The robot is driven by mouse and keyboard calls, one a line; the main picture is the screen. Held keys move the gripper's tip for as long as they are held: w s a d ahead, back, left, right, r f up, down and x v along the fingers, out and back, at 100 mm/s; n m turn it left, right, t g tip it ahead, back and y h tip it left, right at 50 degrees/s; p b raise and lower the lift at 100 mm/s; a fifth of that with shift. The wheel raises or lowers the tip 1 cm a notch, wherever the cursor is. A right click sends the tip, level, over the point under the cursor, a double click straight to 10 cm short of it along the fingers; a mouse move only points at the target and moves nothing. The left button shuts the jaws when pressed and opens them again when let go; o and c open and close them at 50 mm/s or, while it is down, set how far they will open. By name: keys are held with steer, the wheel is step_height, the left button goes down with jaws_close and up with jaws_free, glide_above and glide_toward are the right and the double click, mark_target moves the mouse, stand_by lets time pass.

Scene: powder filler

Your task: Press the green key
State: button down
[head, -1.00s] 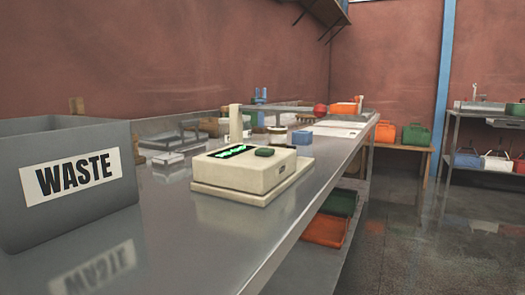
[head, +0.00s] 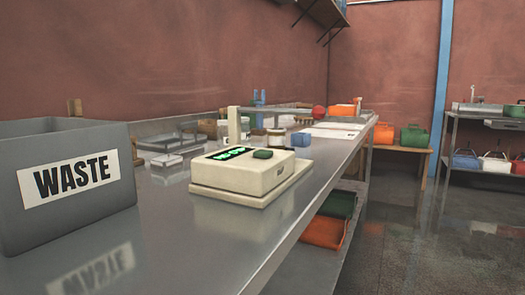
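The green key (head: 262,154) is a dark green raised button on the top face of a cream-coloured machine (head: 243,179). The machine stands on the metal bench, near the middle of the head view. To the left of the key, a black display (head: 229,153) shows bright green characters too small to read surely. A cream post (head: 234,125) rises behind the display. Nothing covers the key. My gripper does not show in the head view.
A grey bin marked WASTE (head: 68,185) stands at the left on the metal bench (head: 200,240). Jars (head: 276,137) and a blue block (head: 302,138) stand behind the machine. Orange and green bins (head: 324,232) lie on the lower shelf. The bench front is clear.

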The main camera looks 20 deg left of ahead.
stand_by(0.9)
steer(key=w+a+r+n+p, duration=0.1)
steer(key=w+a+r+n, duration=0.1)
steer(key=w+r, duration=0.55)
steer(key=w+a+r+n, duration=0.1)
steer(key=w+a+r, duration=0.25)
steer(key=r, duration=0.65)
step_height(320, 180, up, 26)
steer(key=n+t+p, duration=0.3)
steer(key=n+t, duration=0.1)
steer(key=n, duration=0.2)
glide_above(262, 152)
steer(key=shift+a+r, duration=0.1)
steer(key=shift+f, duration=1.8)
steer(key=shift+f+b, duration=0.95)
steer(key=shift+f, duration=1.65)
